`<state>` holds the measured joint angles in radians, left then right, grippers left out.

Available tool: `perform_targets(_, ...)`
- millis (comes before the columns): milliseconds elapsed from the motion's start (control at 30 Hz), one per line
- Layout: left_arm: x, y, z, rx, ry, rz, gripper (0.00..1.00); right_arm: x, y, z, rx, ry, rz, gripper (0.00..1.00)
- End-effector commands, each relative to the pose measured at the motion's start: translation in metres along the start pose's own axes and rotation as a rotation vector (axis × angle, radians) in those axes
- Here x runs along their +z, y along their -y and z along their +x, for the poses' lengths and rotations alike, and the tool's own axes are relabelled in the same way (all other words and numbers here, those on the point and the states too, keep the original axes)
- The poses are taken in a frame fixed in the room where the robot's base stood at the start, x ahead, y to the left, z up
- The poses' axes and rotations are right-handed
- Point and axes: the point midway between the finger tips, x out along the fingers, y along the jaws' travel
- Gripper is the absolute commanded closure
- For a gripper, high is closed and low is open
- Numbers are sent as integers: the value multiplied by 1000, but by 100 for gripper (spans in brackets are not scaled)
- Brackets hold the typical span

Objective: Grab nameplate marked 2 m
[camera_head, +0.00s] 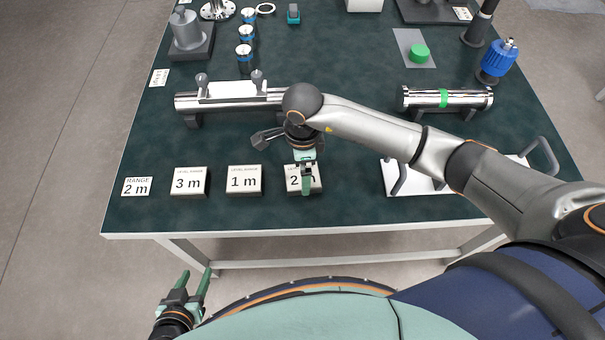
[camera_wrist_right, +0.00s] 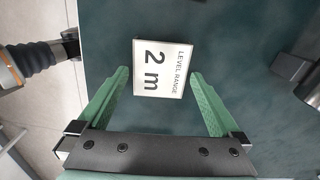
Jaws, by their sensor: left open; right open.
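The nameplate marked "2 m" (camera_head: 292,184) is a white-faced block at the right end of a row near the table's front edge. In the right wrist view the nameplate (camera_wrist_right: 160,68) shows its "LEVEL RANGE 2 m" face. My right gripper (camera_head: 306,176) is over this nameplate and partly hides it in the head view. Its green fingers (camera_wrist_right: 160,75) are open, with the nameplate in the gap beyond them; I cannot tell the remaining height. My left gripper (camera_head: 196,273) is open and empty, off the table's front edge at lower left.
Blocks marked "1 m" (camera_head: 243,180) and "3 m" (camera_head: 188,182) stand to the left, then a label "RANGE 2 m" (camera_head: 137,187). A metal cylinder (camera_head: 225,102) lies behind them. A white tray with handles (camera_head: 400,190) sits to the right.

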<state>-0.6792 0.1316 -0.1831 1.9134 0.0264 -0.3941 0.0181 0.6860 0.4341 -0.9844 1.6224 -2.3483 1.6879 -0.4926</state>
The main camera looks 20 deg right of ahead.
Motion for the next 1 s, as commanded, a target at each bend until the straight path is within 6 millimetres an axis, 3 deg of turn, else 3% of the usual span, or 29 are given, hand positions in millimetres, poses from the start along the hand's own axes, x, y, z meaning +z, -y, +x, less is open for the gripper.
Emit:
perform_targets(133,0,0,0,0,1,0,50,1,0,16,0,2,0,0)
perform_targets(400,0,0,0,1,1,-1,50,0,0,18,-1,1,0,1)
perform_targets(1000,0,-1,0,1,-1,-1,50,0,0,18,-2,1,0,69)
